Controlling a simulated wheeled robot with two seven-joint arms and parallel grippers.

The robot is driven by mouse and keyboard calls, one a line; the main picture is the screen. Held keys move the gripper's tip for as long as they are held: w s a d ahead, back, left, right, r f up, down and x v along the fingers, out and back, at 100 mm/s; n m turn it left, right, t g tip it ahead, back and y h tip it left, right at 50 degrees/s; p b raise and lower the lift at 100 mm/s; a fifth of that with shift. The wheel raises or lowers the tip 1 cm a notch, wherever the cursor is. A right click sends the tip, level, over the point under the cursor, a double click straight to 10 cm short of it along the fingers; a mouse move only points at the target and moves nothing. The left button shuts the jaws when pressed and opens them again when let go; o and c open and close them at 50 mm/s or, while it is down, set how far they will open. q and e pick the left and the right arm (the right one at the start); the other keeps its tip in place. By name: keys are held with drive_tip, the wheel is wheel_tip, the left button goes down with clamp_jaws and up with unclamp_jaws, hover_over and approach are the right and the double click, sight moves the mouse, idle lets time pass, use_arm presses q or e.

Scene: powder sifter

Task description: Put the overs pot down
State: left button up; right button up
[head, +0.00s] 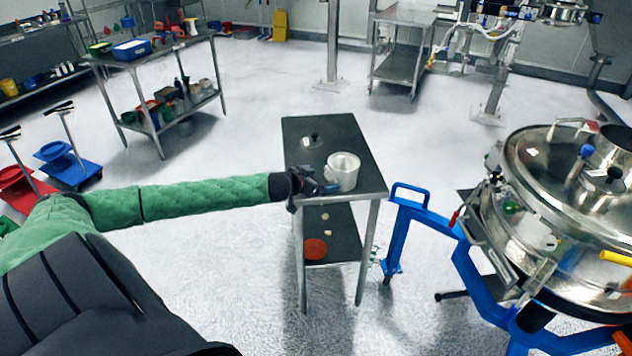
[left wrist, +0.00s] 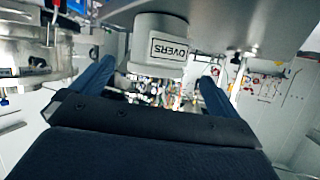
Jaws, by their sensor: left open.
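The overs pot (head: 343,168) is a white round pot standing upright on the dark top of a small steel table (head: 350,131). In the left wrist view the pot (left wrist: 158,42) appears upside down, with its OVERS label facing my gripper. My left gripper (head: 322,188) is at the table's left front edge, beside the pot on its near left side. In the left wrist view its blue fingers (left wrist: 157,84) are spread apart, with the pot just beyond the tips. I cannot tell whether a finger touches it. My right gripper is not in view.
A lid with a black knob (head: 314,138) lies behind the pot on the same table. The lower shelf holds a red round item (head: 315,249). A large steel sifter (head: 570,200) on a blue frame (head: 407,214) stands at the right.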

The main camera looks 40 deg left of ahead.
use_arm(q)
drive_tip(key=shift+v, duration=0.95)
drive_tip(key=shift+d, duration=0.1)
